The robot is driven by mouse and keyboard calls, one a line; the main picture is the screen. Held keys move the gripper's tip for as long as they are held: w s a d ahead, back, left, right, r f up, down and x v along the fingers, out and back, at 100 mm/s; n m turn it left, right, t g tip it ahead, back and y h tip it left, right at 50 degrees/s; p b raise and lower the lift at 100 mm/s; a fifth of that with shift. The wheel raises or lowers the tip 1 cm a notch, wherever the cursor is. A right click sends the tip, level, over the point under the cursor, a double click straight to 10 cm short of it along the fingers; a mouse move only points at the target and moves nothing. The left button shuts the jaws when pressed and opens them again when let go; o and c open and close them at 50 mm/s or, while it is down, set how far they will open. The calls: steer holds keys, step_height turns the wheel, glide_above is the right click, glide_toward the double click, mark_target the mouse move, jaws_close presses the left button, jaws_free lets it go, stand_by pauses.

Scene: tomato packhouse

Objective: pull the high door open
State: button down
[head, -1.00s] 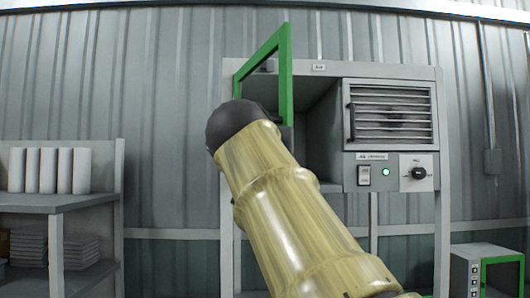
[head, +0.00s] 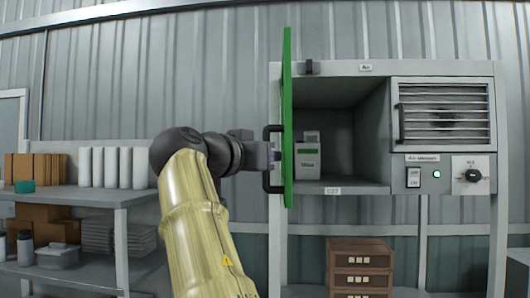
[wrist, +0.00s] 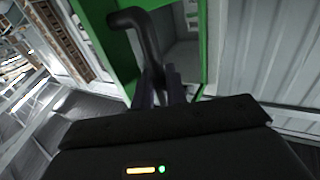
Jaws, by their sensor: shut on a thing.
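The high door (head: 287,118) has a green frame and stands swung out from the left side of the high cabinet (head: 345,188), seen nearly edge-on in the head view. The compartment behind it is open to view, with a pale boxy device (head: 308,160) inside. My gripper (head: 272,156) is at the door's dark handle (head: 266,180), on the door's left face. In the wrist view my gripper (wrist: 160,85) is shut on the dark bent handle (wrist: 140,22), beside the green frame (wrist: 115,55). The fingertips are partly hidden in the head view.
Right of the compartment are a louvred vent (head: 443,112), a switch (head: 413,178) and a dial (head: 473,175). A shelf (head: 85,196) with white cylinders and boxes stands at left. Brown crates (head: 360,262) are stacked below the cabinet.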

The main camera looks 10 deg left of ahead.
stand_by(0.4)
steer(key=c, duration=1.8)
jaws_free()
steer(key=shift+o, duration=0.2)
steer(key=shift+w, duration=0.15)
steer(key=b+v, duration=0.1)
steer(key=v, duration=1.6)
steer(key=shift+s, duration=0.25)
steer(key=shift+w+a, duration=0.1)
steer(key=shift+w, duration=0.1)
